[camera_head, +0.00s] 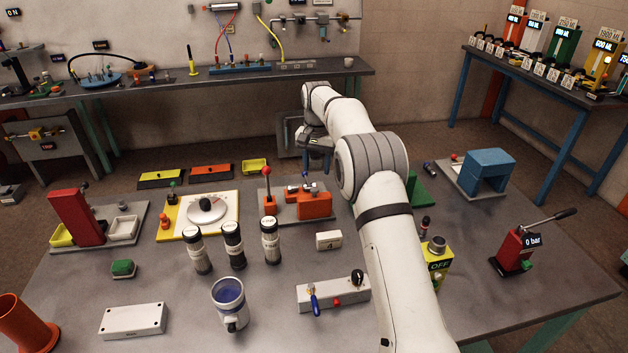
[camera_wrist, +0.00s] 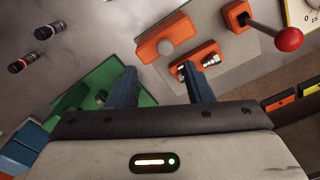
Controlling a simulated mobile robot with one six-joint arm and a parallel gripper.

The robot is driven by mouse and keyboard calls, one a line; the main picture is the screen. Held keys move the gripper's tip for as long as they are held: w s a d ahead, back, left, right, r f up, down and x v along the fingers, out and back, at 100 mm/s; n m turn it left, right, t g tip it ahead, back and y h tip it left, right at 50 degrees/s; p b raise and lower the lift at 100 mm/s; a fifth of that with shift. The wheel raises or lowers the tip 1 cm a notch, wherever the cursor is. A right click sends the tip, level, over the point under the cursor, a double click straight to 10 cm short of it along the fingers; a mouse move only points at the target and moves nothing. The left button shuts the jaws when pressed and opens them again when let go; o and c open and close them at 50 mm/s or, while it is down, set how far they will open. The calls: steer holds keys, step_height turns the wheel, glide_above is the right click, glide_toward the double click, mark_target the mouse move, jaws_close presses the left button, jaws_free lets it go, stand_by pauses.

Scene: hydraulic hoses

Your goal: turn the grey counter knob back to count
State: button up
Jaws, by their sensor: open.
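A yellow box (camera_head: 432,268) with a display reading OFF stands right of my forearm in the head view. A round grey knob (camera_head: 437,244) sits on its top, and my arm stands close beside the box. I cannot make out the knob's pointer. My gripper (camera_head: 317,168) is well away, above the orange fixture (camera_head: 315,205) at the back of the bench. In the wrist view my gripper (camera_wrist: 158,72) is open, its two dark blue fingers apart with nothing between them. The yellow box does not show clearly there.
A red-knobbed lever (camera_head: 267,188) rises beside the orange fixture. A dark red-capped cylinder (camera_head: 425,227) stands just behind the yellow box. A red hand pump (camera_head: 513,250) reading 0 bar is to the right, with clear bench between. A white switch box (camera_head: 333,293) lies left of my arm.

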mark_target(314, 189)
steer(key=shift+w+a+f, duration=0.35)
steer(key=shift+f, duration=0.25)
step_height(314, 189, down, 8)
steer(key=shift+r+p, duration=0.25)
steer(key=shift+p, duration=0.6)
steer(key=shift+c, duration=0.5)
steer(key=c, duration=0.9)
